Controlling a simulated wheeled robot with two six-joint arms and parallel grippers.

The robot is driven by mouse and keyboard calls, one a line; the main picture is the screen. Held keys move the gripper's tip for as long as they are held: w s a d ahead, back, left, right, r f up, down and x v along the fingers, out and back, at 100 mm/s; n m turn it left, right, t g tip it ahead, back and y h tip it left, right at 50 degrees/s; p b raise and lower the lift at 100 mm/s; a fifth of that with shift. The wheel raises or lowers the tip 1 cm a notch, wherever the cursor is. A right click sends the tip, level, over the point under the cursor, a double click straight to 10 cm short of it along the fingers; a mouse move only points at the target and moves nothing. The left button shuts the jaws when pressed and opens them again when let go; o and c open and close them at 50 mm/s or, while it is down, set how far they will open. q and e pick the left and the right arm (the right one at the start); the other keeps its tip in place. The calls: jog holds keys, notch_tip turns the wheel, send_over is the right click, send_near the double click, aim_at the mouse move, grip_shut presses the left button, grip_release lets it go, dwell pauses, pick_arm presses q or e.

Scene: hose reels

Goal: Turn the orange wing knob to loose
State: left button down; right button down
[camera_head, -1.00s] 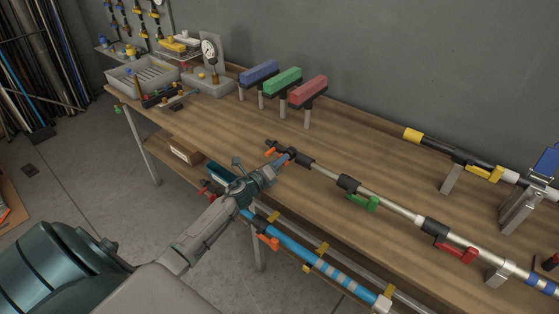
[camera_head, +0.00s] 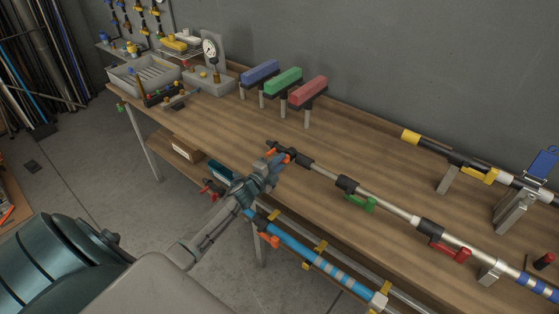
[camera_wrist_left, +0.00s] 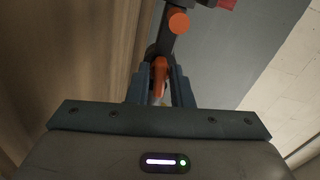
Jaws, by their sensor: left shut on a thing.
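The orange wing knob (camera_wrist_left: 160,72) sits between my left gripper's two fingers in the left wrist view. It belongs to the dark fitting at the near-left end of the silver pole on the bench. In the head view the orange knob (camera_head: 285,154) shows just past the fingertips. My left gripper (camera_head: 275,163) is shut on the knob, and its fingers hide part of it. The gripper's fingers (camera_wrist_left: 162,88) also show in the left wrist view. An orange round end (camera_wrist_left: 179,21) shows on the dark fitting beyond the knob. My right gripper is not in view.
The silver pole (camera_head: 400,209) carries a green lever (camera_head: 360,204) and a red lever (camera_head: 452,252). A blue pole (camera_head: 310,258) lies below the bench's front edge. Coloured blocks on posts stand at the back. The bench (camera_head: 215,122) left of the gripper is clear.

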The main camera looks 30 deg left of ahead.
pick_arm(q)
jog(key=shift+n, duration=0.6)
jog(key=shift+f, duration=0.1)
jog(key=c, duration=1.6)
grip_release()
jog(key=shift+o, duration=0.6)
